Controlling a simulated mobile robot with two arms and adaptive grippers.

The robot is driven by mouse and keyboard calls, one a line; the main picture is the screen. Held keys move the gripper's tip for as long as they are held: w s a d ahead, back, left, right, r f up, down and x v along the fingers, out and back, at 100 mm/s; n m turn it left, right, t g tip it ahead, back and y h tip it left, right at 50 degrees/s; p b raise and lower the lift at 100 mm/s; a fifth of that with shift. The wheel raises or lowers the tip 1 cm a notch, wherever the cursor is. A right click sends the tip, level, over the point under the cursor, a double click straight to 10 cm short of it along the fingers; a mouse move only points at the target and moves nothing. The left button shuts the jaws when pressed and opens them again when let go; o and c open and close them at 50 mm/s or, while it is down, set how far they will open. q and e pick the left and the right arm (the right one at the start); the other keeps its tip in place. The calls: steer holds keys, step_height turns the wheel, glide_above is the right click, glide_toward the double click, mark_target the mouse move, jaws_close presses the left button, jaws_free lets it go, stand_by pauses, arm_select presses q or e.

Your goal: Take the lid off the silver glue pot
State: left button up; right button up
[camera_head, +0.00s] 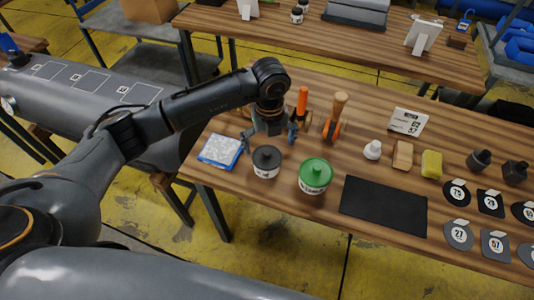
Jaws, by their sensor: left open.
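A small pot with a dark grey lid (266,157) and a pale labelled body stands near the table's front left edge. No pot looks plainly silver; I cannot tell whether this is the silver glue pot. A second pot with a green knobbed lid (315,172) stands to its right. Both lids are on. My left gripper (270,138) points down with its fingers spread, empty, just behind and above the dark-lidded pot. I cannot tell its exact height. My right gripper is not in view.
A blue-edged tray (220,150) lies left of the pots. A black mat (384,207), white bottle (373,150), yellow sponge (431,164) and numbered patches (457,193) lie to the right. A grey boat tube (75,90) is at left.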

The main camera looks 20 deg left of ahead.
mark_target(267, 155)
arm_select(q)
steer(key=f, duration=0.1)
steer(key=f+p, duration=0.1)
steer(key=f, duration=0.1)
steer(key=f+p, duration=0.1)
steer(key=shift+w+a+f, duration=0.15)
steer(key=shift+a+f, duration=0.1)
steer(key=shift+a, duration=0.05)
steer(key=shift+f, duration=0.3)
steer(key=c, duration=1.2)
steer(key=shift+s, duration=0.2)
steer(key=c, duration=0.4)
steer(key=shift+c, duration=0.3)
